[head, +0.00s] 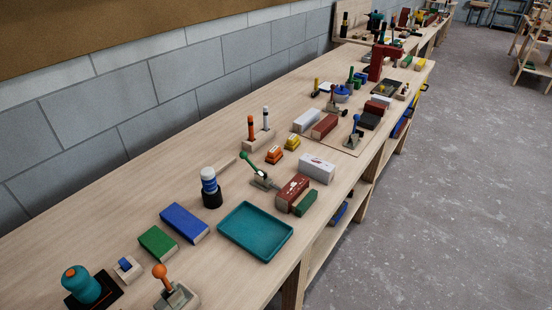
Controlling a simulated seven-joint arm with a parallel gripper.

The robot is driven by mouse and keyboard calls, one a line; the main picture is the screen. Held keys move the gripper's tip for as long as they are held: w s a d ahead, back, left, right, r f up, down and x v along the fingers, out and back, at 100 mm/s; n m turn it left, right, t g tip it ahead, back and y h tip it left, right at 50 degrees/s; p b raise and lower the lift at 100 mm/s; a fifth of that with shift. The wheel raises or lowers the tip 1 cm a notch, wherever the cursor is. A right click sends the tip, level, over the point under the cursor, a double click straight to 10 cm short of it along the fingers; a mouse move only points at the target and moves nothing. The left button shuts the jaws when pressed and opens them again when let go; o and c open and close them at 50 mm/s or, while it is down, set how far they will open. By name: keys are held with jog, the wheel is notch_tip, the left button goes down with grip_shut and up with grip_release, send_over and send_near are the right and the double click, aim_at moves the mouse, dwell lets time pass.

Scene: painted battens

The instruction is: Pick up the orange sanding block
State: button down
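A small orange block (274,155), which looks like the orange sanding block, lies on the long wooden workbench (120,212) near the middle of the head view. A darker band shows on it. A similar yellow block (292,143) lies just behind it to the right, close beside it. A wooden stand (259,140) with an orange-handled and a white-handled tool is behind it. My gripper is not in view.
A green-handled toggle clamp (259,174) stands in front of the orange block. A white box (317,168), a dark red box (292,194) and a teal tray (256,232) are nearer the front edge. Bare bench lies left of the block toward the grey wall (90,100).

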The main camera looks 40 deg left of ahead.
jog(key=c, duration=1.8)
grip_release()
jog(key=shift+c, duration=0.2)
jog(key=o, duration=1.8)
